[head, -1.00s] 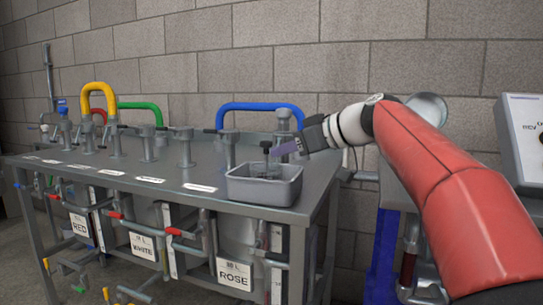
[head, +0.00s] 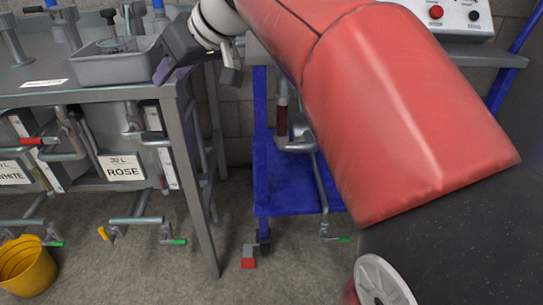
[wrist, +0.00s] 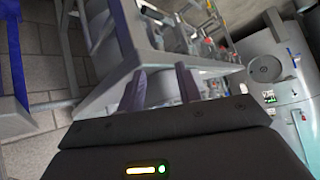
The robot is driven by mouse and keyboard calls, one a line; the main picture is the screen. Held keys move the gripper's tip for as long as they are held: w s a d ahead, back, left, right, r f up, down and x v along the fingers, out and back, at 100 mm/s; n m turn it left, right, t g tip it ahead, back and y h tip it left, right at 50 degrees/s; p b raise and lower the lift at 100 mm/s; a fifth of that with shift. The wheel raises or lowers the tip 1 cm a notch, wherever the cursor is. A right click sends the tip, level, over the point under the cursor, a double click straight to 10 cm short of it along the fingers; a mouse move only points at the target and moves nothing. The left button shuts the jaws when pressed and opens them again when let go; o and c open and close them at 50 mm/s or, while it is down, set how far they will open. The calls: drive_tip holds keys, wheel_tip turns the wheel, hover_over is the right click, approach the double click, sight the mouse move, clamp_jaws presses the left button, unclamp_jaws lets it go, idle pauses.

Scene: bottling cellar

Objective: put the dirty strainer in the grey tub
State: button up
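The grey tub (head: 118,71) stands on the steel bench at the upper left of the head view. A round grey piece with a dark upright handle (head: 110,20) stands inside it; it looks like the strainer, but I cannot make out any dirt. My gripper (head: 163,70) is at the tub's right end, near the bench corner, pointing down. In the wrist view its two purple fingers (wrist: 160,88) are apart, with nothing visibly held between them. I cannot tell whether the fingers touch the tub.
The steel bench (head: 30,98) carries valves, with taps and a ROSE label below. A blue-framed stand (head: 285,185) is right of it, with a control box (head: 450,15) behind. A yellow bucket (head: 28,268) is on the floor.

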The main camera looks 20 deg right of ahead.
drive_tip(key=s+d+f+m+h, duration=0.3)
drive_tip(key=s+d+f, duration=0.1)
drive_tip(key=s+f, duration=0.6)
drive_tip(key=s+d+f+m+g+h, duration=0.1)
drive_tip(key=s+d+f+m+h, duration=0.2)
drive_tip(key=s+f, duration=0.8)
wheel_tip(320, 180, down, 2)
drive_tip(key=shift+d+f+g, duration=0.1)
drive_tip(key=shift+d+g, duration=0.2)
drive_tip(key=shift+d, duration=0.75)
wheel_tip(320, 180, up, 9)
drive_tip(key=p, duration=0.8)
drive_tip(key=shift+p, duration=0.4)
drive_tip(key=shift+a, duration=0.1)
